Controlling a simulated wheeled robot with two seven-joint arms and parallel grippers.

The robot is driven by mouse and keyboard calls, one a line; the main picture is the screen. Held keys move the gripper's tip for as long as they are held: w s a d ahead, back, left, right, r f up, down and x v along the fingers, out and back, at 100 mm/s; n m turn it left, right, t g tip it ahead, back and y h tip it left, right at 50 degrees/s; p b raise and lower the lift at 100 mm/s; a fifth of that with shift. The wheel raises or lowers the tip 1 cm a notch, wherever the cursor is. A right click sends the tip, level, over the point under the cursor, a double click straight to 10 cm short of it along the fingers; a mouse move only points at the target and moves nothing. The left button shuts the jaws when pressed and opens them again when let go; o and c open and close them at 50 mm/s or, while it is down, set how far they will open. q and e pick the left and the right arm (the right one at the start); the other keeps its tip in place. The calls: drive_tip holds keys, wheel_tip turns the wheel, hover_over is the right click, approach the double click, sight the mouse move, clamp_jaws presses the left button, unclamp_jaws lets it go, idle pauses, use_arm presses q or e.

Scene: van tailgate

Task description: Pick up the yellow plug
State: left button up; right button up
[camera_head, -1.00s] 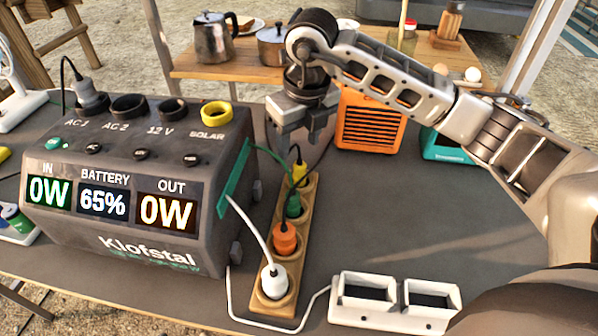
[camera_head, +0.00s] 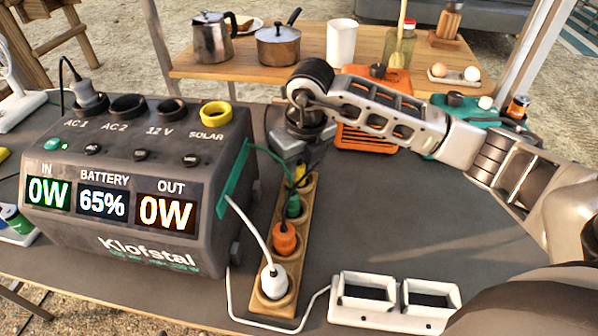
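The yellow plug (camera_head: 301,175) stands at the far end of the wooden holder strip (camera_head: 268,311), and only a small part of it shows. My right gripper (camera_head: 299,170) is low over it, with its fingers around or right beside the plug. The gripper hides most of the plug, and I cannot tell whether the fingers have closed on it. The green plug (camera_head: 293,204), orange plug (camera_head: 284,238) and white plug (camera_head: 273,279) stand in the same strip, nearer to me. My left gripper is not in view.
The Klofstal power station (camera_head: 130,180) stands close on the left, with a yellow-ringed solar socket (camera_head: 216,114). Green and white cables run beside the strip. A white twin-socket box (camera_head: 395,303) lies at the front. An orange radio (camera_head: 372,135) stands behind.

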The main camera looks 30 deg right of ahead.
drive_tip(key=shift+c, duration=1.2)
drive_tip(key=shift+r, duration=0.1)
